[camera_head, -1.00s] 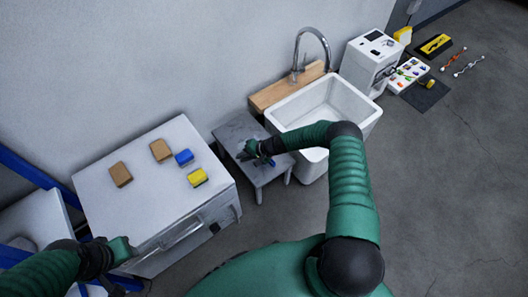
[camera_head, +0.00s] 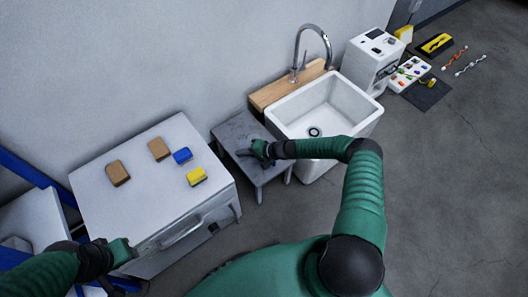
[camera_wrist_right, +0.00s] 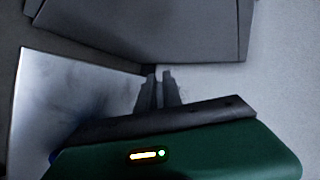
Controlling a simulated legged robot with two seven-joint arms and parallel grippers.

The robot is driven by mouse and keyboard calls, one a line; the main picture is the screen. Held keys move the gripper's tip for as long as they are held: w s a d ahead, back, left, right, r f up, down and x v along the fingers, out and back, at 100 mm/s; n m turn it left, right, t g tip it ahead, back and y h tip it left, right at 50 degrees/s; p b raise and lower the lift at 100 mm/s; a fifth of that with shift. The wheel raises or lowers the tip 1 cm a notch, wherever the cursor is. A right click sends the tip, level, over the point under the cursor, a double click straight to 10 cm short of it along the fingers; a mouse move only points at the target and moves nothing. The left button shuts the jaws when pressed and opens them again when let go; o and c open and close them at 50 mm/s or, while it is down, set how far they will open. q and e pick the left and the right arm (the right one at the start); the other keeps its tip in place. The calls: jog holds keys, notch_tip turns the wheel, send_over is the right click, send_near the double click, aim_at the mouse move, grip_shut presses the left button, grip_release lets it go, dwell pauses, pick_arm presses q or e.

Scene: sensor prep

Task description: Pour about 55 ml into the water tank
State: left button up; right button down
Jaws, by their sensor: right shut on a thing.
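My right gripper (camera_head: 247,153) is over the grey stool (camera_head: 236,128) beside the sink. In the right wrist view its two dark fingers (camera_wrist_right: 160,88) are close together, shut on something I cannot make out. My left gripper (camera_head: 130,248) is low at the left, by the front edge of the white cabinet; its fingers are too small to read. I cannot identify a water tank for certain. A white machine (camera_head: 365,62) stands behind the sink at the right. No measuring vessel or liquid is recognisable.
The white sink (camera_head: 366,122) with a tap (camera_head: 297,55) is right of the stool. Two brown blocks, a blue block (camera_head: 183,155) and a yellow block (camera_head: 196,177) lie on the white cabinet (camera_head: 150,200). The floor at the right is largely clear.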

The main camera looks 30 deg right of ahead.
jog(key=shift+r+t+y+b, duration=0.4)
jog(key=shift+t+y+b, duration=0.15)
jog(key=shift+b, duration=0.3)
jog(key=shift+s+d, duration=0.15)
jog(key=shift+s, duration=0.05)
dwell(0.7)
jog(key=shift+s+r+t+y+b, duration=0.1)
jog(key=shift+r+t+y+b, duration=0.35)
jog(key=shift+b, duration=0.55)
jog(key=shift+s+d+r+t+b, duration=0.1)
jog(key=shift+s+d+t+b, duration=0.3)
jog(key=shift+b, duration=0.45)
dwell(0.3)
jog(key=shift+w+a+r+t+y+b, duration=0.1)
jog(key=shift+w+a+t+y+b, duration=0.05)
jog(key=shift+t+y+b, duration=0.2)
